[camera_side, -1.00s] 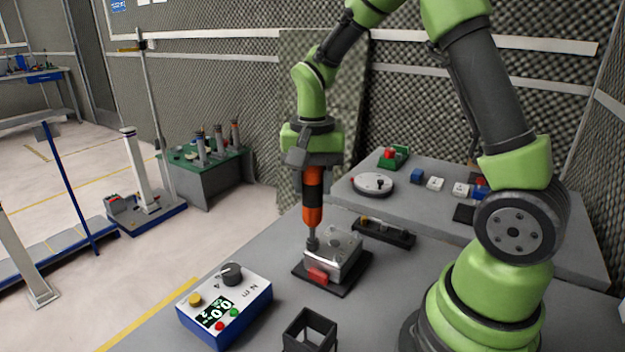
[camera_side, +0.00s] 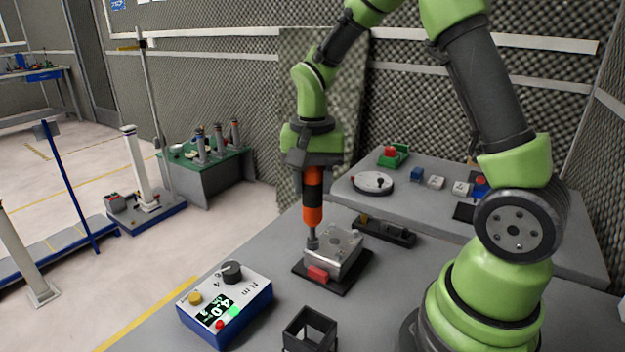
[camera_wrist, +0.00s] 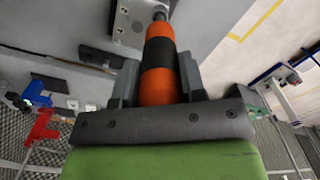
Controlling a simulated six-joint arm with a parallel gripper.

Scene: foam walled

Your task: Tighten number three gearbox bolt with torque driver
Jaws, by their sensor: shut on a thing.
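My gripper (camera_side: 313,166) is shut on the orange and black torque driver (camera_side: 313,190), which stands upright with its bit end down. In the wrist view the driver (camera_wrist: 158,85) sits between the two fingers (camera_wrist: 158,80). The socket end is at the left corner of the silver gearbox block (camera_side: 340,250); whether it is seated on a bolt head is too small to tell. The gearbox sits on a dark base plate with a red clamp (camera_side: 318,273). The torque controller (camera_side: 226,305) at the front left has a lit green lamp, and its display seems to read 4.0.
An open black square holder (camera_side: 310,328) stands at the front. A dark tray (camera_side: 385,231) lies behind the gearbox. A back table holds a round dial (camera_side: 372,183), a red-topped green box (camera_side: 392,157) and small blocks. The bench between controller and gearbox is clear.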

